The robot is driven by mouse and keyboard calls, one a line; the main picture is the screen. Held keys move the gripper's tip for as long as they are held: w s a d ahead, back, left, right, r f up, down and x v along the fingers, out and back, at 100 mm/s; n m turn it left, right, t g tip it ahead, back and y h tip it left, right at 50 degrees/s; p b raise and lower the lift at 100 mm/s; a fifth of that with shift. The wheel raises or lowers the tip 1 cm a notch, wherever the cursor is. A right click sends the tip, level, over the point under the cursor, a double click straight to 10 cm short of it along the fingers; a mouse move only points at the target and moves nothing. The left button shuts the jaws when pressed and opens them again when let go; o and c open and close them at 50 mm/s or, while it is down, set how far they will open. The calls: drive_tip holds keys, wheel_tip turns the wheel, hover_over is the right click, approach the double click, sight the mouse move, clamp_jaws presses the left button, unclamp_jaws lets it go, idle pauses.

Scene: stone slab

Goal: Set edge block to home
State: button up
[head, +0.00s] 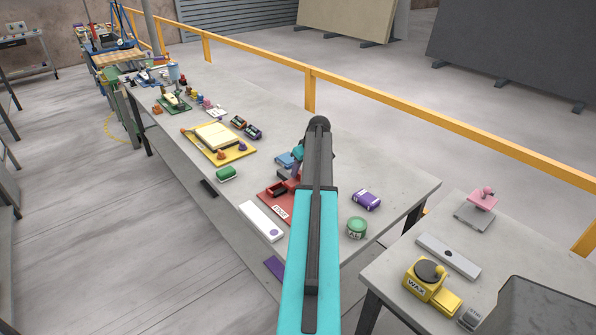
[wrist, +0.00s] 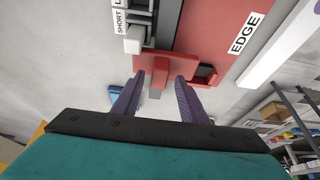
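A red board marked EDGE (head: 266,202) lies on the long table in the head view. It also shows in the wrist view (wrist: 215,30), with its label toward the upper right. A red block with a raised tab (wrist: 160,71) sits at the board's near edge in the wrist view; I take it to be the edge block. My gripper (wrist: 158,92) has its two purple fingers apart, one on each side of the tab, with gaps visible. Whether the tab is level with the fingertips is hard to tell. In the head view my arm hides part of the board.
A dark recess (wrist: 205,73) lies right of the tab. A grey rail with a SHORT label (wrist: 122,22) is at the left. In the head view, a white plate (head: 258,220), a green tin (head: 357,228) and a purple box (head: 367,199) stand nearby.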

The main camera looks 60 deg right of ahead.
drive_tip(key=shift+w+f, duration=0.2)
drive_tip(key=shift+f, duration=0.3)
clamp_jaws()
drive_tip(key=shift+d, duration=0.1)
